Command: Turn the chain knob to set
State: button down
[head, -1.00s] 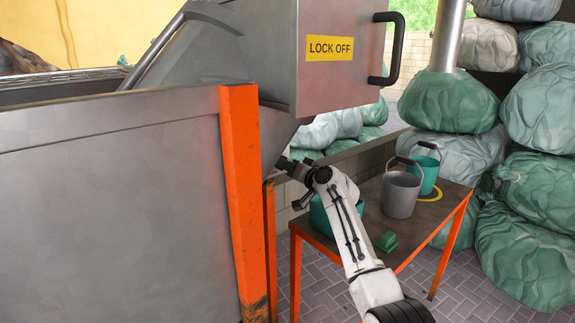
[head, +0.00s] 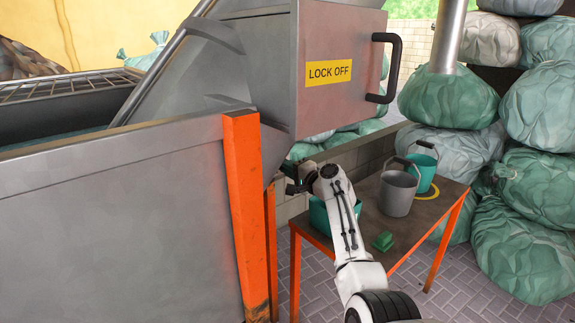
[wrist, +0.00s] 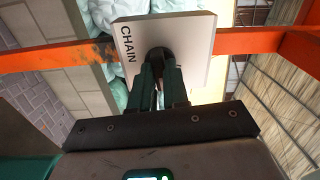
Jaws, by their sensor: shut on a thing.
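A pale panel (wrist: 190,40) marked CHAIN shows in the wrist view, tilted in the picture. A dark round chain knob (wrist: 159,58) sticks out of its middle. My gripper (wrist: 159,82) has its two dark green fingers shut on the knob, which they partly cover. I cannot make out a pointer or set mark on it. In the head view, my gripper (head: 289,180) is at the end of my white arm, beside the orange post, under the grey machine housing. The knob and panel cannot be made out there.
An orange post (head: 246,210) and grey tank wall (head: 120,220) stand close on the left. The LOCK OFF box (head: 345,110) hangs above. A table (head: 415,218) on the right holds a grey bucket (head: 397,193), a teal bucket (head: 425,172) and a green block (head: 383,241).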

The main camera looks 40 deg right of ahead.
jog(key=shift+m, duration=0.5)
jog(key=c, duration=1.1)
grip_release()
jog(key=s, duration=0.3)
jog(key=s+p, duration=0.1)
jog(key=s, duration=0.3)
jog(key=s+p, duration=0.1)
jog(key=s, duration=0.2)
jog(key=shift+s+d, duration=0.25)
jog(key=shift+s, duration=0.15)
